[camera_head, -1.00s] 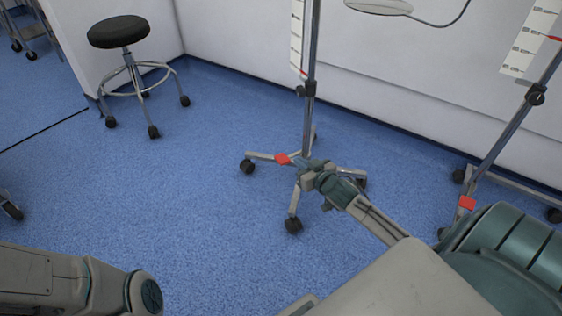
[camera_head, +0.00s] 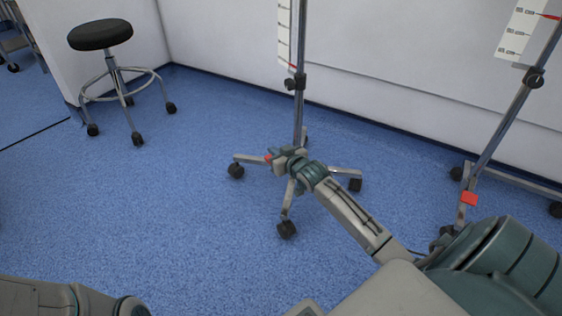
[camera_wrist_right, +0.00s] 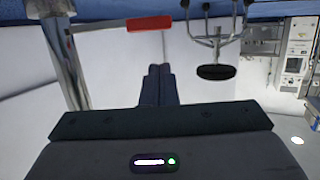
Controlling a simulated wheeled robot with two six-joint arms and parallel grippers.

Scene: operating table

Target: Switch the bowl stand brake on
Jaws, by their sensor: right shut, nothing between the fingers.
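A wheeled stand with an upright metal pole (camera_head: 299,110) is in the middle of the head view. Its red brake lever (camera_head: 268,158) is low at the base, partly hidden by my right gripper. The right wrist view shows the red lever (camera_wrist_right: 149,24) on a thin bar beside the pole (camera_wrist_right: 63,62). My right gripper (camera_head: 276,153) is at the lever, shut and empty. In the wrist view its closed fingers (camera_wrist_right: 160,72) point towards the lever with an apparent gap; I cannot tell whether they touch. My left arm shows at the lower left, its gripper outside the frame.
A second stand (camera_head: 500,125) with its own red lever (camera_head: 469,198) is at the right, near my right arm. A black stool (camera_head: 100,34) is at the upper left. The wall is close behind the stands. Blue floor is clear to the left.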

